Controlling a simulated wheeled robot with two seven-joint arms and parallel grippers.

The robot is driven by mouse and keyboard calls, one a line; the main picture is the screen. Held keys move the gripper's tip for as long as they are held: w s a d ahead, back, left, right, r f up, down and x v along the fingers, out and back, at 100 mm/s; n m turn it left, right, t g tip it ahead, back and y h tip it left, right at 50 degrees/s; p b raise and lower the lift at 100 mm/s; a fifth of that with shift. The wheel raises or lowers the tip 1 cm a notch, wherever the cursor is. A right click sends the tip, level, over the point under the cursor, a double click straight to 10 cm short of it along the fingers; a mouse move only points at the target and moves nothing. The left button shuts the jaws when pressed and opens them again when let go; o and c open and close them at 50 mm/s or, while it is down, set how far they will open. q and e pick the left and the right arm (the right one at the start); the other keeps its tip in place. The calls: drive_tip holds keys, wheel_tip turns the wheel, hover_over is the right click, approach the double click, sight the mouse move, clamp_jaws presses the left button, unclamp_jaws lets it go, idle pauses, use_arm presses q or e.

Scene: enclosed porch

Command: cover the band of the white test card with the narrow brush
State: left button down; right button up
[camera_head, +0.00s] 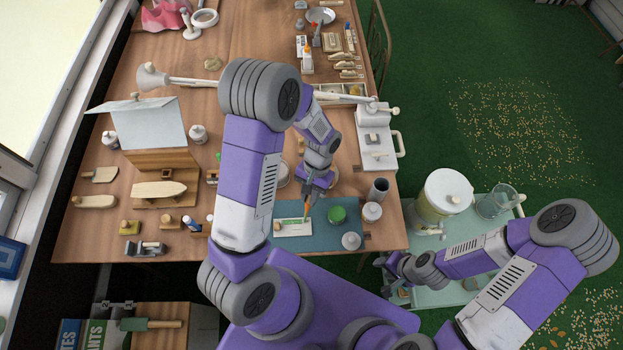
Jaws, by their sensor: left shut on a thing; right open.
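The white test card (284,233) lies on a blue-green mat (322,230) near the table's front edge. A green strip shows along it, and a small pale knob sits at its left end. My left gripper (312,191) is shut on the narrow brush (307,207), which has an orange handle. The brush points down over the card's right part. I cannot tell if its tip touches the card. My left arm passes over the table just left of the card. My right gripper (381,263) is open and empty, low beside the table's front right corner.
A green-topped pot (337,214), a white-lidded jar (351,241), another jar (372,212) and a dark cup (378,189) stand right of the card. A pale green cart (461,236) holds a large drum and glass jug. A wooden boat model (158,189) lies left.

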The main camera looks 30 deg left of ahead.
use_arm(q)
wheel_tip(320, 180, up, 2)
drive_tip(key=shift+r+p, duration=0.1)
drive_tip(key=shift+p, duration=0.25)
drive_tip(key=shift+s+a+r+p, duration=0.1)
drive_tip(key=shift+s+r+p, duration=0.1)
drive_tip(key=shift+r+p, duration=0.55)
wheel_tip(320, 180, up, 2)
drive_tip(key=shift+w+r+p, duration=0.1)
drive_tip(key=shift+r+p, duration=0.05)
drive_tip(key=shift+p, duration=0.65)
drive_tip(key=shift+r+p, duration=0.7)
drive_tip(key=shift+r, duration=0.25)
